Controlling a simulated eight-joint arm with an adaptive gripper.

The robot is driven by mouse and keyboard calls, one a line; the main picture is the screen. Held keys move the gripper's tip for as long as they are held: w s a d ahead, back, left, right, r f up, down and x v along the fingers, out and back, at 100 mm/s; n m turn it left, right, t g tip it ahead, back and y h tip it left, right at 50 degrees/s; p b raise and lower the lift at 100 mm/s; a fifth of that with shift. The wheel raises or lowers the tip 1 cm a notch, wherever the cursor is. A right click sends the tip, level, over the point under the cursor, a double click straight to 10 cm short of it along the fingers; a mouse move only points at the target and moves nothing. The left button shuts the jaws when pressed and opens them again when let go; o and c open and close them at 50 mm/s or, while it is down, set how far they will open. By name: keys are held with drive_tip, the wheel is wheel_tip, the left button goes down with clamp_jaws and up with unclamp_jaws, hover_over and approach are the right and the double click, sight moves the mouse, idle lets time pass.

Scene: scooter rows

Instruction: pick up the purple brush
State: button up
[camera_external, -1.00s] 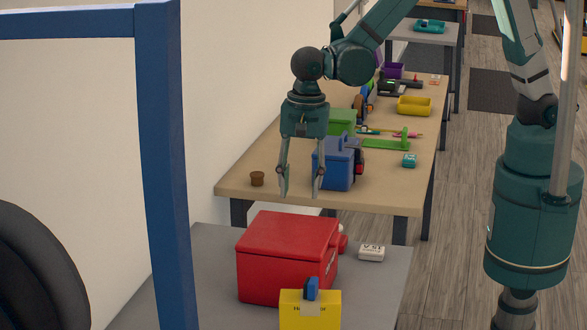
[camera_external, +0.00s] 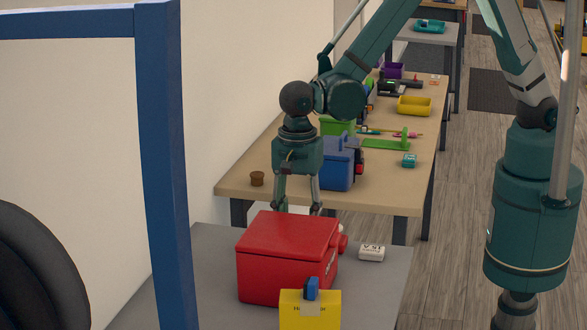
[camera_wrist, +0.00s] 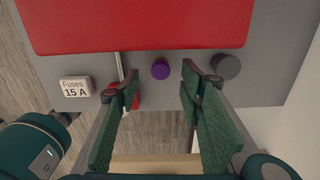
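A small round purple thing, which looks like the purple brush seen from above (camera_wrist: 160,69), stands on the grey table close to the red box in the wrist view. Its handle and bristles cannot be made out. My gripper (camera_wrist: 160,82) is open and empty, with one finger on each side of the purple thing in the picture. Whether the fingertips are down at its height I cannot tell. In the external view my gripper (camera_external: 297,207) hangs just behind the red box, and the purple brush is hidden there.
The red box (camera_external: 285,240) stands right beside the spot. A dark grey cylinder (camera_wrist: 226,67) is close to the right finger, and a red thing is by the left finger. A white fuse box (camera_wrist: 75,87) lies farther left. A blue toolbox (camera_external: 337,165) stands on the far table.

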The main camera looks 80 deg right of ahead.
drive_tip(key=shift+f, duration=1.05)
drive_tip(key=shift+f+b, duration=0.45)
drive_tip(key=shift+f, duration=2.15)
drive_tip(key=shift+c, duration=0.6)
drive_tip(key=c, duration=0.8)
